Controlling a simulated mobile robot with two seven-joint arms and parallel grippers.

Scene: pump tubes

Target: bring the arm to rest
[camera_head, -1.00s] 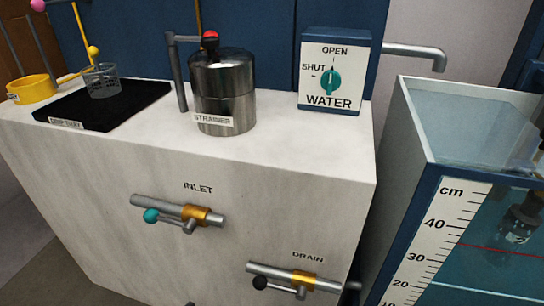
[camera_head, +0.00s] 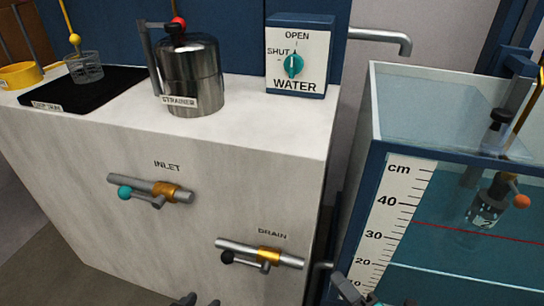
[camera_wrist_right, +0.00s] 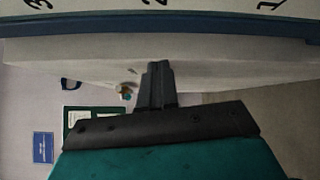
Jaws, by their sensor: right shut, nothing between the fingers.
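My right gripper (camera_head: 347,288) shows at the bottom edge of the head view, in front of the gap between the white cabinet and the tank. In the right wrist view its dark fingers (camera_wrist_right: 156,86) are together, with nothing between them. At the bottom edge of the head view, left of the drain valve, small dark tips (camera_head: 195,299) show, probably my left gripper. They are too cut off to tell whether they are open.
The inlet valve (camera_head: 160,190) and drain valve (camera_head: 262,254) stick out from the cabinet front. The tank (camera_head: 400,190) with its cm scale stands at right. The strainer (camera_head: 195,80), drip tray (camera_head: 115,88) and water switch box (camera_head: 297,58) are on top. Grey floor shows at lower left.

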